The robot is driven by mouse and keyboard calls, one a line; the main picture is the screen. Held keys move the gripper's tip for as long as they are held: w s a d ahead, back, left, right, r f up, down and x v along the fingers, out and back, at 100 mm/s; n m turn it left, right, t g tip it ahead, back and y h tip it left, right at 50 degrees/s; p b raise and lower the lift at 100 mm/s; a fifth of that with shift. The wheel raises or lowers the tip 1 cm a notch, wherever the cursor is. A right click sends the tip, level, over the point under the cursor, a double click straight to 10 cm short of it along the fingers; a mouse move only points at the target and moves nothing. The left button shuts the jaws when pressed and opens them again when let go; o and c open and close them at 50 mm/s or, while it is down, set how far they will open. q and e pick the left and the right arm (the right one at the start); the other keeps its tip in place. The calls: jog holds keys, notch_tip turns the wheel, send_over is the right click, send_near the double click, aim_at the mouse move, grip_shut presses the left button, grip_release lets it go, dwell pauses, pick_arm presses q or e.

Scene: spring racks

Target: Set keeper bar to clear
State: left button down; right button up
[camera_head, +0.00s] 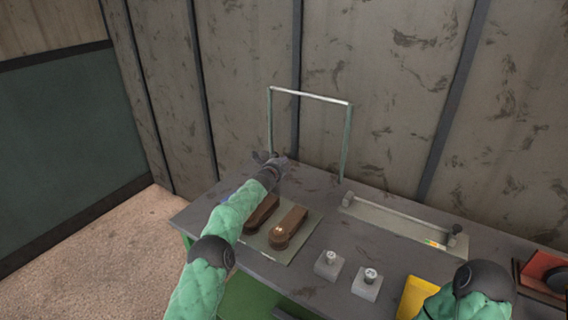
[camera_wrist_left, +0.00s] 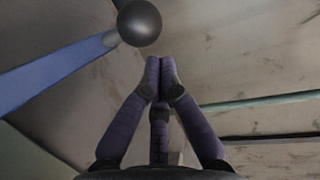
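A blue bar (camera_wrist_left: 60,70) with a black ball knob (camera_wrist_left: 139,22) crosses the upper left of the left wrist view; it looks like the keeper bar, though no label shows. In the head view it is mostly hidden behind my left arm. My left gripper (camera_head: 272,160) is above the back of the table, near the foot of the upright frame. In the left wrist view its fingertips (camera_wrist_left: 160,65) meet with nothing visible between them. The knob appears just beyond and left of them; I cannot tell whether they touch. My right gripper is outside the views.
A green-legged frame (camera_head: 310,96) stands at the back of the grey table (camera_head: 310,285). Two brown blocks lie on a flat plate (camera_head: 300,250). A long grey tray (camera_head: 395,222) with a coloured strip, two small knobbed blocks and a yellow item (camera_head: 420,290) are to the right.

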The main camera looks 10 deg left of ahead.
pick_arm(q)
jog(key=shift+w+a, duration=0.45)
jog(key=shift+a, duration=0.15)
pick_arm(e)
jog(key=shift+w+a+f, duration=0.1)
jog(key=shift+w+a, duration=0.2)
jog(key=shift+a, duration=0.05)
